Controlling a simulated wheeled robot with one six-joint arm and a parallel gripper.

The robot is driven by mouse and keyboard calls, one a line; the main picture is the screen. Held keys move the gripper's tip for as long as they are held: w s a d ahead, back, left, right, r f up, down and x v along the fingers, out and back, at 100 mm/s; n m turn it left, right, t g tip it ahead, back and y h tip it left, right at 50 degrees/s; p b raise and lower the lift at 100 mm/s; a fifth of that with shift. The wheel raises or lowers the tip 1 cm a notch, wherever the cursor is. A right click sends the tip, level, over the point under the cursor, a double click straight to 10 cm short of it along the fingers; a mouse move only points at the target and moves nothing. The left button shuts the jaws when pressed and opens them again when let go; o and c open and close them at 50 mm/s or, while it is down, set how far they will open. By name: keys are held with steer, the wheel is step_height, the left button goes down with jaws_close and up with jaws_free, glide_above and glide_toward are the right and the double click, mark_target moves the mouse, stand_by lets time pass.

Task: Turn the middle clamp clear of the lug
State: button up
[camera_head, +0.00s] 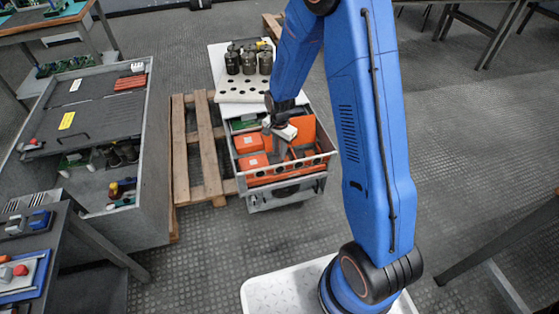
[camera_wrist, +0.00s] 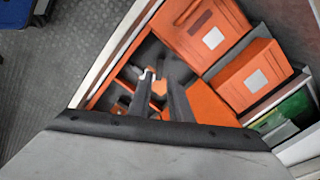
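My gripper (camera_head: 283,156) reaches down into an open grey cabinet with orange blocks inside. In the wrist view its two dark fingers (camera_wrist: 161,84) stand apart, with a small orange piece (camera_wrist: 158,89) showing in the gap. A small pale metal-like part (camera_wrist: 147,73) shows by the left fingertip. I cannot tell whether these small parts are the middle clamp or its lug, or whether the fingers touch them. Large orange blocks (camera_wrist: 208,33) with pale labels lie to the right of the fingers. The clamps are not clearly visible in the head view.
The cabinet's front rim (camera_head: 289,174) stands close around my gripper. Behind it, a white board with holes (camera_head: 241,90) carries several dark cylinders (camera_head: 249,63). A wooden pallet (camera_head: 207,150) and a grey cabinet (camera_head: 147,190) stand left. The floor at right is mostly clear.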

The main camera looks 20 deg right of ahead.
steer(key=shift+f, duration=2.75)
steer(key=shift+c, duration=0.6)
jaws_close()
